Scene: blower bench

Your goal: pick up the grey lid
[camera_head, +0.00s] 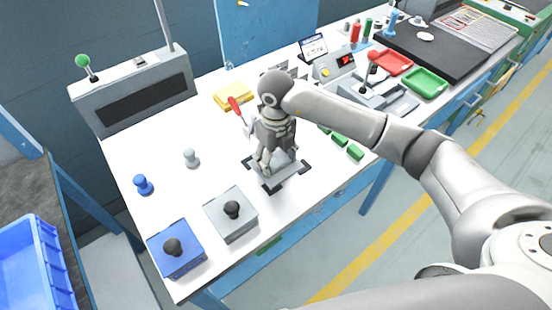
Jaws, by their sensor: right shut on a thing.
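A square grey lid-like piece (222,219) with a black knob sits near the front edge of the white bench. A blue one (166,258) with a black knob is to its left. My right gripper (264,170) points down behind the grey piece, over a fixture with black corner brackets (273,187). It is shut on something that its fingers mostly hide. A flat grey surface (284,172) shows beneath them, and I cannot tell whether this is the held thing. The grey piece with the visible knob is apart from the gripper. My left gripper is not in view.
A red-handled part (235,104) stands close behind the gripper. Small green blocks (340,139) lie to its right. A grey peg (191,158) and a blue peg (143,184) stand to the left. The bench between the pegs and fixture is clear.

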